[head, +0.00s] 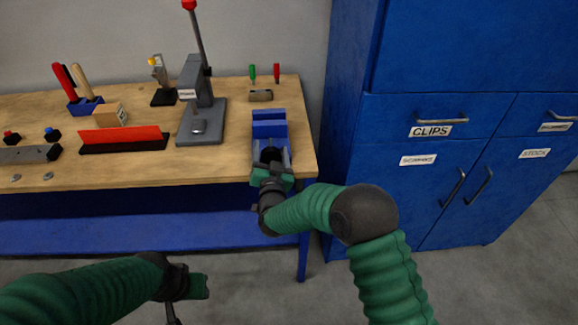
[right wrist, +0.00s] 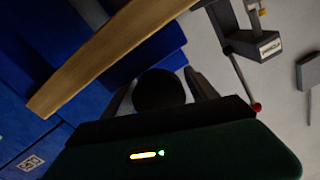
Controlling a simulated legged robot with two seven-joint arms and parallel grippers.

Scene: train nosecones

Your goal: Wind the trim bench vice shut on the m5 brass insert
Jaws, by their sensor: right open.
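The blue bench vice (head: 269,125) stands at the front right of the wooden bench, and its front part is partly hidden by my arm. My right gripper (head: 271,165) is at the front of the vice, by the bench edge. In the right wrist view my right gripper (right wrist: 160,88) is open, with a dark round end (right wrist: 158,92) between its fingers; I cannot tell if they touch it. I cannot make out the brass insert in either view. My left gripper (head: 196,284) is low in front of the bench, and its jaws are unclear.
A blue cabinet (head: 390,160) stands close on the right. The floor in front is clear.

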